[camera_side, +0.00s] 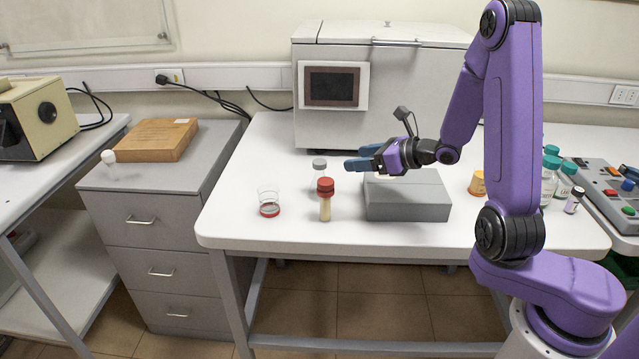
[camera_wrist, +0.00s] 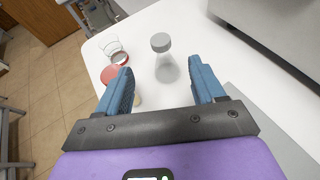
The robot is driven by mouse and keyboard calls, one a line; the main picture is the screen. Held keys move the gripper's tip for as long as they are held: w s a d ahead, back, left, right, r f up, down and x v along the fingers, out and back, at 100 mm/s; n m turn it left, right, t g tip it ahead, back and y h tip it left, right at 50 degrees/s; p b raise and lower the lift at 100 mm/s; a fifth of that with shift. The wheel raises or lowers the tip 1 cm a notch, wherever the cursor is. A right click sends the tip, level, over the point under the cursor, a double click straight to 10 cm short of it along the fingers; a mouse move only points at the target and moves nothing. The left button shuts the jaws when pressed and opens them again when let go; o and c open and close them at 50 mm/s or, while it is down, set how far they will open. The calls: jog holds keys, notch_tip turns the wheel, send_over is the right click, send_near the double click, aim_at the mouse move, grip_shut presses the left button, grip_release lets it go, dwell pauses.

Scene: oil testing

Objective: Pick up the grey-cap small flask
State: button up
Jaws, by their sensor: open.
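The grey-cap small flask (camera_side: 319,179) is a clear conical glass with a grey cap, standing upright on the white table. In the side view it stands just behind the red-cap bottle (camera_side: 325,205), which partly covers it. In the wrist view the flask (camera_wrist: 166,66) is ahead of my gripper, between the lines of the two blue fingers. My gripper (camera_side: 360,157) is open and empty, pointing left, with its fingertips to the right of the flask and apart from it. In the wrist view my gripper (camera_wrist: 160,80) shows both fingers spread wide.
A clear beaker (camera_side: 269,203) with a red base stands left of the flask. A grey block (camera_side: 408,200) lies below my gripper. A large white machine (camera_side: 385,85) stands behind.

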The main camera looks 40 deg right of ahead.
aim_at(319, 161)
jog(key=x, duration=0.8)
jog(key=shift+f, duration=0.1)
jog(key=shift+f+x, duration=0.1)
jog(key=shift+x, duration=1.2)
jog(key=shift+f+x, duration=0.15)
jog(key=shift+x, duration=1.15)
jog(key=shift+s, duration=0.1)
grip_shut()
jog(key=shift+r, duration=0.15)
